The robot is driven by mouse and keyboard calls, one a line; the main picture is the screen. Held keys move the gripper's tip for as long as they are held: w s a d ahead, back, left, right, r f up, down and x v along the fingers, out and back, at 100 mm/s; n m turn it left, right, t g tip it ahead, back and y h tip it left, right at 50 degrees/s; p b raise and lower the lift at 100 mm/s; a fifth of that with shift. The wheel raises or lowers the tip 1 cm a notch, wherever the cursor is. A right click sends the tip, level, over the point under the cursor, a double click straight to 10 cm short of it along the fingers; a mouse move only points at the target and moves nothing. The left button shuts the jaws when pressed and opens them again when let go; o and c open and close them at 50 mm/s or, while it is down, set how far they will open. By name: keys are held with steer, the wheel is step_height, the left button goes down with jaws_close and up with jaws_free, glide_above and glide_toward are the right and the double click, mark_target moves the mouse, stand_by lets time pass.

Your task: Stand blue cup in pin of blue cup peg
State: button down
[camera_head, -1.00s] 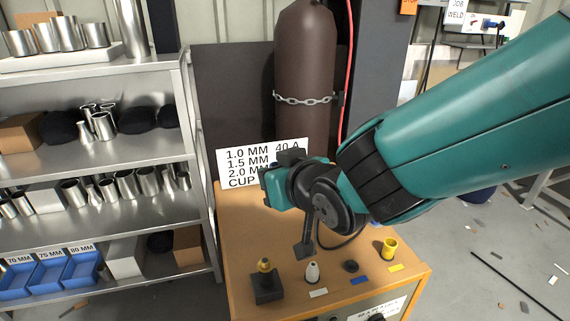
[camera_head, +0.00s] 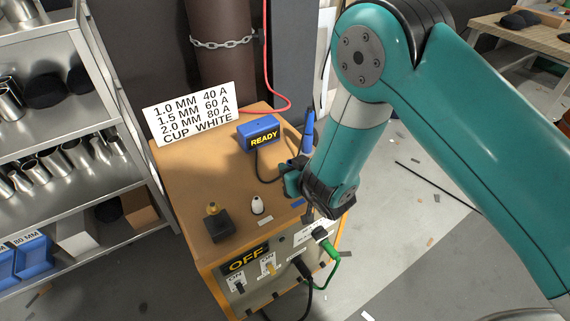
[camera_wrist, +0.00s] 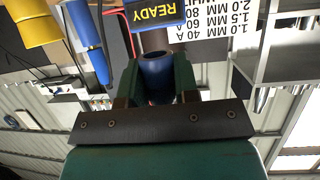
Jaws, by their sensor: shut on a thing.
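My gripper (camera_head: 291,182) is low over the front right of the orange cabinet top in the head view. In the wrist view its two green fingers are closed on the blue cup (camera_wrist: 156,63), whose round open rim shows between them. In the head view my gripper hides the cup. The blue label (camera_head: 298,202) lies at the cabinet's front edge, just below my gripper. The dark peg behind that label is hidden by my gripper, so I cannot tell whether the cup touches it.
A white cup (camera_head: 257,205) stands left of my gripper, beside a black block with a brass tip (camera_head: 216,227). A blue READY box (camera_head: 259,133) and a blue torch (camera_head: 308,131) are behind. A sign (camera_head: 193,112) stands at the back.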

steer(key=shift+r+p, duration=0.1)
steer(key=shift+p, duration=0.25)
step_height(320, 180, down, 5)
steer(key=b, duration=0.4)
steer(key=shift+f+b, duration=0.85)
steer(key=shift+f, duration=0.3)
stand_by(1.7)
steer(key=c, duration=0.8)
jaws_free()
steer(key=shift+s+r, duration=0.1)
